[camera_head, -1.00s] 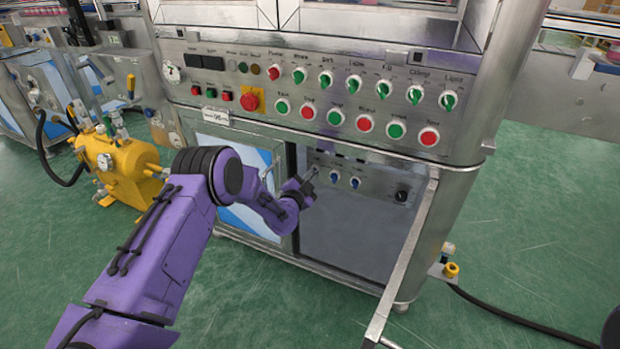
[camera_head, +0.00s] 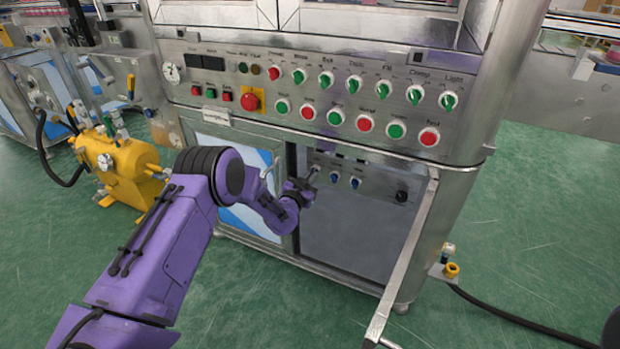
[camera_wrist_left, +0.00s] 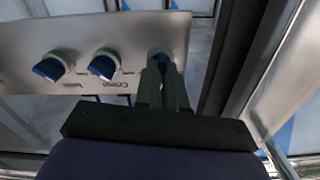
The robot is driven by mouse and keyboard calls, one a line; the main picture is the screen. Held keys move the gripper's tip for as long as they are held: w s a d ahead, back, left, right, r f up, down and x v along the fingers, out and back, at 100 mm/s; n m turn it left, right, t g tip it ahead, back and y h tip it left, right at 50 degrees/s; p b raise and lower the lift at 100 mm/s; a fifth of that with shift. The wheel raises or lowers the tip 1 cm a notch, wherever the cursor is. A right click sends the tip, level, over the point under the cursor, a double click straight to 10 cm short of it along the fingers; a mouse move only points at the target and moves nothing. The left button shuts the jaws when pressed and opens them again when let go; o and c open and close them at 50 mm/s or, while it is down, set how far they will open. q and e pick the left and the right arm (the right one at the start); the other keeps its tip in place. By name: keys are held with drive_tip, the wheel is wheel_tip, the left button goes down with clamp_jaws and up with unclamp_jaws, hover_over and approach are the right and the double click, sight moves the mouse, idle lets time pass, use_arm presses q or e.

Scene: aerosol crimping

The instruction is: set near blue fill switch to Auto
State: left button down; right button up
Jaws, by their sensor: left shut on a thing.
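A small grey panel (camera_head: 378,183) inside the open lower cabinet bears a row of blue switches. My left gripper (camera_head: 311,176) is at the panel's left end in the head view. In the left wrist view, my left gripper's fingers (camera_wrist_left: 162,80) are closed around a blue switch (camera_wrist_left: 161,58) at the panel's right end. The fingers hide most of this switch and its label, so its setting cannot be read. Two other blue switches, the middle one (camera_wrist_left: 103,65) and the far one (camera_wrist_left: 50,68), stand free beside it. My right gripper is out of view.
A black knob (camera_head: 402,196) sits at the panel's right end. The open cabinet door (camera_head: 408,262) sticks out to the right, and a closed door (camera_head: 232,165) is at the left. The main control panel (camera_head: 320,95) overhangs above. A yellow tank (camera_head: 122,170) stands at the left.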

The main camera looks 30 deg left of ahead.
use_arm(q)
drive_tip(key=n, duration=1.1)
drive_tip(key=shift+a+f+b, duration=0.1)
drive_tip(key=shift+f+b, duration=0.05)
drive_tip(key=shift+b, duration=0.2)
idle(0.4)
drive_tip(key=c, duration=1.2)
unclamp_jaws()
drive_tip(key=s, duration=0.3)
drive_tip(key=s+p, duration=0.1)
drive_tip(key=s, duration=0.3)
drive_tip(key=s+p, duration=0.1)
drive_tip(key=s, duration=0.2)
drive_tip(key=shift+s+d, duration=0.3)
drive_tip(key=shift+s, duration=0.05)
